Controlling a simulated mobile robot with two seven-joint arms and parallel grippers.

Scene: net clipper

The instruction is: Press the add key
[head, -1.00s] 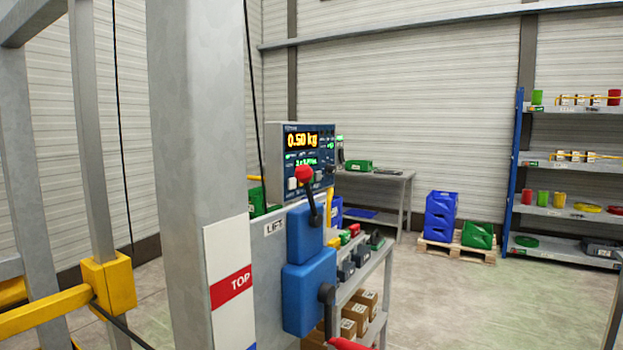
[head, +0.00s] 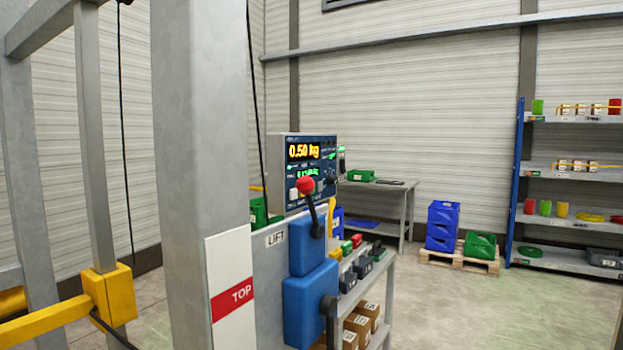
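A dark blue panel box (head: 305,170) with an orange "0.50 kg" readout (head: 303,151) and a smaller green line below stands near the middle of the head view. Small keys show along its lower front, partly hidden behind a red lever knob (head: 306,185). I cannot tell which one is the add key; its label is too small to read. Neither of my grippers is in view.
A grey post (head: 200,130) with a "TOP" label rises close on the left. A blue lever housing (head: 311,295) stands before the panel, beside a "LIFT" plate. Yellow rails (head: 50,320) are at lower left. Open floor (head: 450,310) lies right, before the shelf (head: 570,170).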

